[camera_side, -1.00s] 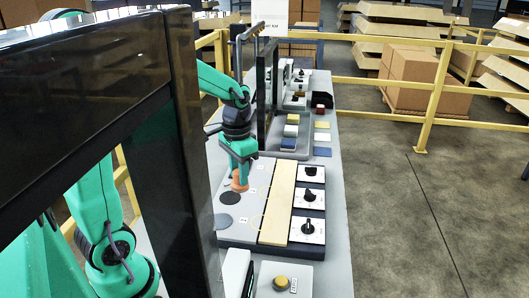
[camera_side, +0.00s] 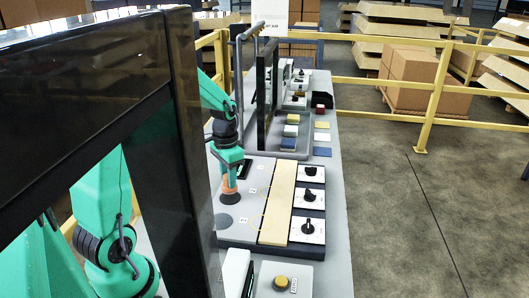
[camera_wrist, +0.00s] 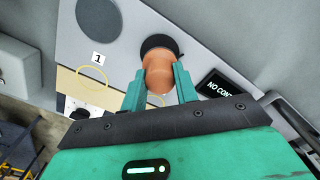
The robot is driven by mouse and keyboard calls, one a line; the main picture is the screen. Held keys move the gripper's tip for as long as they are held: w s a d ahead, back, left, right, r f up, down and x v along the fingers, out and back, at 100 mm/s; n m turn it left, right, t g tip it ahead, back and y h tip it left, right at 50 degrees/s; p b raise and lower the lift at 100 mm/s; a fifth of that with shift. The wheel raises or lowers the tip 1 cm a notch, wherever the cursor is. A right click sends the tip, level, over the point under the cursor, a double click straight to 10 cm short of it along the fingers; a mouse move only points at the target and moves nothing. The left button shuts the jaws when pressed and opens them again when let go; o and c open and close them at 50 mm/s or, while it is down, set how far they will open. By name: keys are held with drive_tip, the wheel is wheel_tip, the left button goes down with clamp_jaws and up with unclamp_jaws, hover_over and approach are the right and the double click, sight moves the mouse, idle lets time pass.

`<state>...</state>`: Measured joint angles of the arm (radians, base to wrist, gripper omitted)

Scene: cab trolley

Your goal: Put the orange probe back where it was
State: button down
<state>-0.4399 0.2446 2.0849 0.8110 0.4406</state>
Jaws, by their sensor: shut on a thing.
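My gripper (camera_side: 229,175) is shut on the orange probe (camera_side: 229,185), which is upright over the left part of the grey panel (camera_side: 245,236). In the wrist view, my gripper (camera_wrist: 158,88) has a finger on each side of the probe (camera_wrist: 158,74). The probe's lower end is over a dark round spot (camera_side: 230,198), whose rim also shows around it in the wrist view (camera_wrist: 158,41). I cannot tell whether the probe touches it. A second, greyer round spot (camera_side: 223,221) is empty nearer the camera; a grey disc (camera_wrist: 98,17) shows in the wrist view.
A small black display (camera_wrist: 218,86) is beside the probe, its text partly hidden. A label "1" (camera_wrist: 98,57) and a thin yellow ring (camera_wrist: 92,78) are on the panel. A beige strip (camera_side: 278,203) and several black knobs (camera_side: 308,197) lie to the right.

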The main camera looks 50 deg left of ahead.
drive_tip(key=shift+f, duration=1.25)
drive_tip(key=shift+f, duration=0.15)
drive_tip(key=c, duration=1.1)
unclamp_jaws()
wheel_tip(320, 180, up, 12)
drive_tip(key=shift+r, duration=0.2)
drive_tip(key=shift+d, duration=0.1)
